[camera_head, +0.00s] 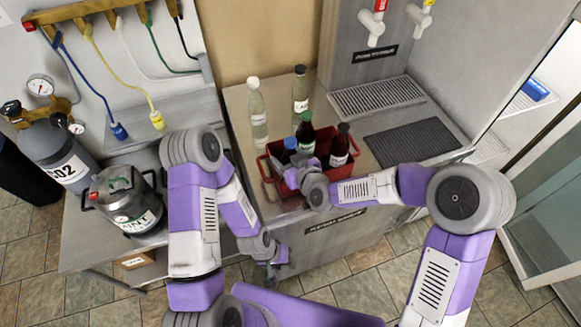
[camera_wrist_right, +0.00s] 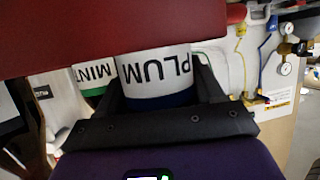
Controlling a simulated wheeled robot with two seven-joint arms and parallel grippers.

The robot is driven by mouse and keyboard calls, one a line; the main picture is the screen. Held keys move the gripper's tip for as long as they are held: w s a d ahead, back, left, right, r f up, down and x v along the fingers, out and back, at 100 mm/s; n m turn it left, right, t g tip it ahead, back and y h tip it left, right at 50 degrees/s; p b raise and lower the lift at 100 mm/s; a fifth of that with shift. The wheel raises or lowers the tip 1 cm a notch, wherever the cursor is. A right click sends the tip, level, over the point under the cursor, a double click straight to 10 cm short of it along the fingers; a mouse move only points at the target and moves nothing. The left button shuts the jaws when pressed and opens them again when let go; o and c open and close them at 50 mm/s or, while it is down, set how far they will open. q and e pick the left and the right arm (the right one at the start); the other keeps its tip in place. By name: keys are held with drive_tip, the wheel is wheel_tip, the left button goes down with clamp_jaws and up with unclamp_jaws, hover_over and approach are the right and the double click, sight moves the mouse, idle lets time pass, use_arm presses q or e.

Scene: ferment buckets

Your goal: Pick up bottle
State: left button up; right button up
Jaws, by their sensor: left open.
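A blue-capped bottle (camera_head: 289,146) stands at the left end of the red crate (camera_head: 356,150). In the right wrist view a bottle labelled PLUM (camera_wrist_right: 155,72), with blue below its label, sits between the dark fingers of my right gripper (camera_wrist_right: 160,82). Whether they press on it is unclear. A bottle labelled MINT (camera_wrist_right: 92,76), with green on it, is beside it. The crate also holds a green-capped bottle (camera_head: 305,130) and a dark-capped bottle (camera_head: 340,146). My left gripper (camera_head: 277,268) is open and empty, low in front of the counter.
Two clear bottles stand on the counter behind the crate: one white-capped (camera_head: 257,112), one black-capped (camera_head: 300,90). A black mat (camera_head: 412,141) and drip grate (camera_head: 376,97) lie to the right. A steel keg (camera_head: 125,200) and CO2 cylinder (camera_head: 58,150) stand left.

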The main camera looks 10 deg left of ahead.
drive_tip(key=shift+r, duration=0.15)
drive_tip(key=c, duration=0.9)
